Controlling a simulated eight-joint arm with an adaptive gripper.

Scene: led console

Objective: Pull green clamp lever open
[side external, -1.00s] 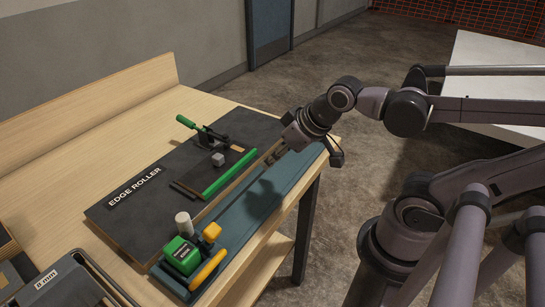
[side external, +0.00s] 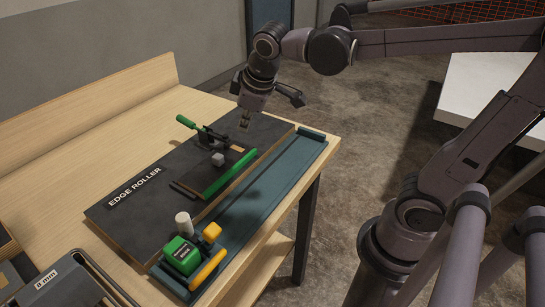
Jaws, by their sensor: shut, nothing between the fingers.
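The green clamp lever (side external: 187,122) is a short green handle on a black toggle clamp (side external: 212,139) at the back of the dark board marked EDGE ROLLER. The handle points up and to the left, tilted. My gripper (side external: 244,126) is shut and empty, pointing down. In the picture it is right of the clamp, apart from the green handle. How high it is above the board is hard to tell.
A green strip (side external: 230,174) and a small grey cube (side external: 218,159) are on the dark board (side external: 130,215). A teal tray (side external: 265,190) runs along the front edge, with a green box (side external: 181,256) and a yellow handle (side external: 207,270) at its near end.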

